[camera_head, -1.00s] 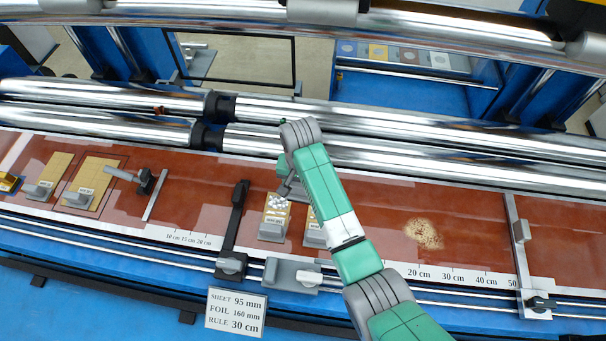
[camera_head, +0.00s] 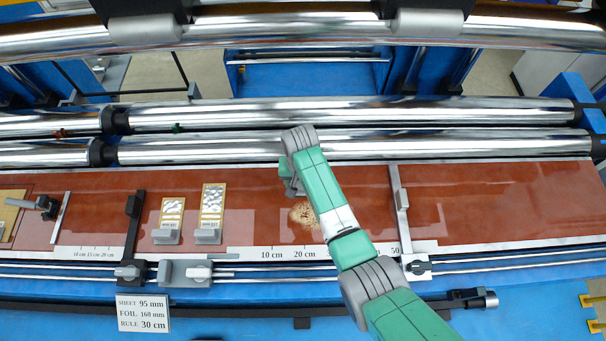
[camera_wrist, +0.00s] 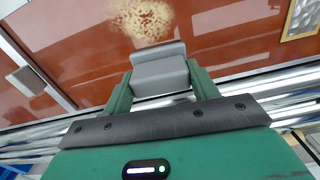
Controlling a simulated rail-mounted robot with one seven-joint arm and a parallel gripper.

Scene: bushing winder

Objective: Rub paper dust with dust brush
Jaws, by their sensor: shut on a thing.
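The paper dust (camera_head: 303,214) is a pale speckled patch on the red-brown table, partly hidden by my arm in the head view. It also shows at the top of the wrist view (camera_wrist: 142,18). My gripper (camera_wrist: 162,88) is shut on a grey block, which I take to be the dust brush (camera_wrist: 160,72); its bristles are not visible. In the head view my gripper (camera_head: 290,182) is just behind and left of the dust. The brush appears apart from the dust in the wrist view; its height above the table is unclear.
Two sample sheets (camera_head: 212,196) with grey blocks lie left of the dust. A dark bar (camera_head: 132,232) and a metal cross bar (camera_head: 399,200) span the table. Shiny rollers (camera_head: 350,112) run behind. The red surface right of the dust is mostly clear.

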